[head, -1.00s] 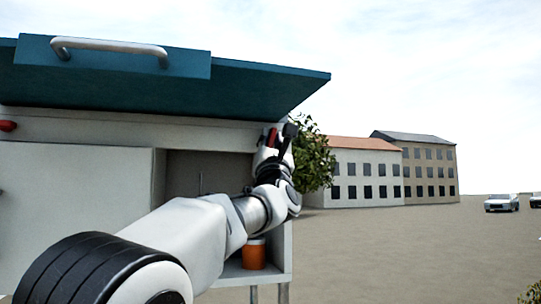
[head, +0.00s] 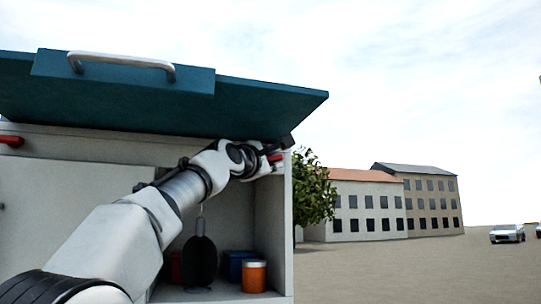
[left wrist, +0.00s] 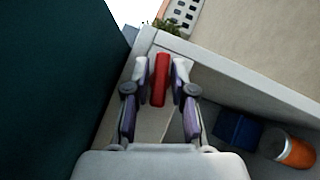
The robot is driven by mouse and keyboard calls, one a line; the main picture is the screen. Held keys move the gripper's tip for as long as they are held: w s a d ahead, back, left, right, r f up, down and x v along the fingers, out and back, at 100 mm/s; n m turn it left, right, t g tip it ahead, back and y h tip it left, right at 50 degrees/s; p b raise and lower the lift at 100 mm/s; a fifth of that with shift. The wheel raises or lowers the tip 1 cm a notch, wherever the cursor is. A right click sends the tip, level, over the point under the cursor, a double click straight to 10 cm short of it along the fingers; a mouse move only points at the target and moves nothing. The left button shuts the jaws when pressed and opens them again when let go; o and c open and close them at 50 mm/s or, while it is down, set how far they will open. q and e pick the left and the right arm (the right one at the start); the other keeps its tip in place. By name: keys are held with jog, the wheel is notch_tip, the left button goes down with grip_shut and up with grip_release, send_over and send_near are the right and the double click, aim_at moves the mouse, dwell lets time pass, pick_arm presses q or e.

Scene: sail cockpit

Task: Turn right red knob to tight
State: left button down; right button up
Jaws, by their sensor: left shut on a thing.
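The right red knob (left wrist: 160,80) is an elongated red handle at the upper right end of the cabinet front. In the left wrist view it sits upright between the two fingers of my left gripper (left wrist: 161,72), which is shut on it. In the head view the red knob (head: 276,157) shows only in part beside my left gripper (head: 278,153), just under the lid. A second red knob (head: 12,141) is at the far left of the cabinet front. My right gripper is in neither view.
A teal lid (head: 250,105) with a metal handle (head: 120,62) overhangs the cabinet. Below my arm, an open compartment holds an orange canister (head: 254,277), a blue box (head: 236,264) and a dark hanging paddle-shaped thing (head: 199,260). Open ground lies to the right.

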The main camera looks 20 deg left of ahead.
pick_arm(q)
jog(key=m+g+p, duration=0.1)
jog(key=p, duration=0.1)
jog(key=m+g+p, duration=0.1)
jog(key=p, duration=0.1)
jog(key=shift+r, duration=0.25)
jog(key=shift+f+m+g+p, duration=0.2)
jog(key=shift+m+g+p, duration=0.45)
jog(key=shift+p, duration=0.3)
jog(key=shift+d+f, duration=0.1)
jog(key=shift+f, duration=0.1)
jog(key=shift+f, duration=0.1)
jog(key=c, duration=1.2)
grip_release()
jog(key=shift+o, duration=0.2)
jog(key=shift+s+d+r, duration=0.1)
jog(key=shift+d+r, duration=0.15)
jog(key=shift+a, duration=0.2)
